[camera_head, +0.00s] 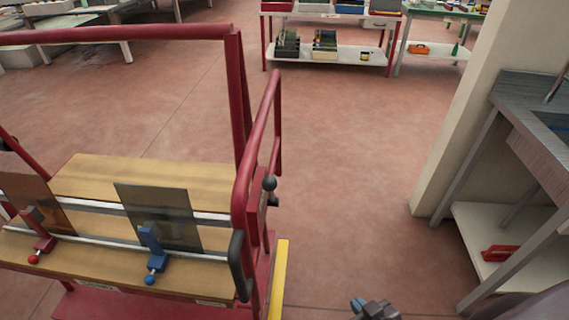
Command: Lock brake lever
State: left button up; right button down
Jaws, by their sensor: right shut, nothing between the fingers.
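A red-framed glass cart (240,120) fills the left of the head view. A lever with a black ball knob (269,184), which looks like the brake lever, stands upright at the cart's right side. Its lower part is partly hidden by the red frame, and I cannot tell if it is locked. My right gripper (358,304) is at the bottom edge, right of the cart and well apart from the lever. It is shut and empty, with blue at its fingertips. My left gripper is not in view.
The cart carries glass panes (165,213) with a blue clamp (152,250) and a red clamp (40,234), plus a black handle (237,265). A yellow strip (278,280) runs along its side. A metal workbench (510,90) stands right. The floor between is clear.

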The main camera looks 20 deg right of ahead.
aim_at(269, 183)
jog(key=i+l+u, duration=0.1)
jog(key=l+u, duration=0.15)
jog(key=l, duration=0.15)
jog(key=l+u, duration=0.25)
jog(key=l, duration=0.15)
jog(key=i+l+u, duration=0.25)
jog(key=l, duration=0.15)
jog(key=k, duration=0.05)
